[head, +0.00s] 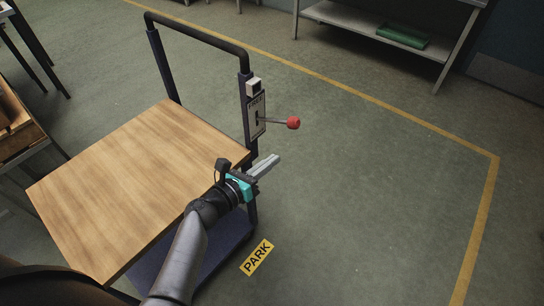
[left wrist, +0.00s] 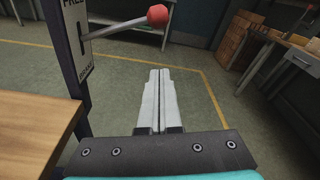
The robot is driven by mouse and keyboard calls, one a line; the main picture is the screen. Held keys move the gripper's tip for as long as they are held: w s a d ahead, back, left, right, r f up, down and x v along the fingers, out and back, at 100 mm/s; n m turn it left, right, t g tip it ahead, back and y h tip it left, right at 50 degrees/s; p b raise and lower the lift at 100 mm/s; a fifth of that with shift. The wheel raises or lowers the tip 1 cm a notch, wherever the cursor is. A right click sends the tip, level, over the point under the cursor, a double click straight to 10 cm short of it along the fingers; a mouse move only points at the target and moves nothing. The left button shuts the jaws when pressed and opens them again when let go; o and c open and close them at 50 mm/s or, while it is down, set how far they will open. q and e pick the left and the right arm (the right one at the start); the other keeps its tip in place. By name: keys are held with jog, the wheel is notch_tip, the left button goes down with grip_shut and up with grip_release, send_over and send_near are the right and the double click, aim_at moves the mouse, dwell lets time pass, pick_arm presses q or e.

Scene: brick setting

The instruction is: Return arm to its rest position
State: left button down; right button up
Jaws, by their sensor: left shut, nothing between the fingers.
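My left gripper (head: 265,166) reaches over the right edge of a cart with a wooden top (head: 130,190). Its fingers are shut with nothing between them, and they also show closed together in the left wrist view (left wrist: 160,100). A lever with a red knob (head: 293,122) sticks out from a plate (head: 256,115) on the cart's upright post, beyond and above my fingertips. In the left wrist view the red knob (left wrist: 157,15) is at the top, apart from my fingers. My right gripper is not in view.
The cart's dark handle (head: 195,30) rises at its far side. A yellow PARK label (head: 257,257) is on the floor near the cart. A shelf with a green box (head: 402,36) stands at the back right.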

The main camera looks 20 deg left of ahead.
pick_arm(q)
jog(key=s+d+f+m+g+y, duration=0.1)
jog(key=s+f+m+g, duration=0.3)
jog(key=s+f+m, duration=0.6)
jog(key=s+d+f+m+g+y, duration=0.15)
jog(key=s+f+m+g, duration=0.4)
jog(key=f, duration=0.85)
jog(key=s+a+f+m+g+y, duration=0.1)
jog(key=s+a+f+m, duration=0.1)
jog(key=s+m, duration=0.5)
jog(key=s+a+f+m+g+y, duration=0.1)
jog(key=s+f+m, duration=0.4)
jog(key=s, duration=0.5)
jog(key=s+a+f+m+g+y, duration=0.1)
jog(key=s+f+m, duration=0.3)
jog(key=s+m, duration=0.5)
jog(key=shift+a+f+m+g+y, duration=0.2)
jog(key=shift+a+m+g+y, duration=0.15)
jog(key=shift+a+m+g, duration=0.35)
jog(key=shift+s+a+n, duration=0.1)
jog(key=shift+s+n, duration=0.1)
jog(key=shift+n, duration=0.15)
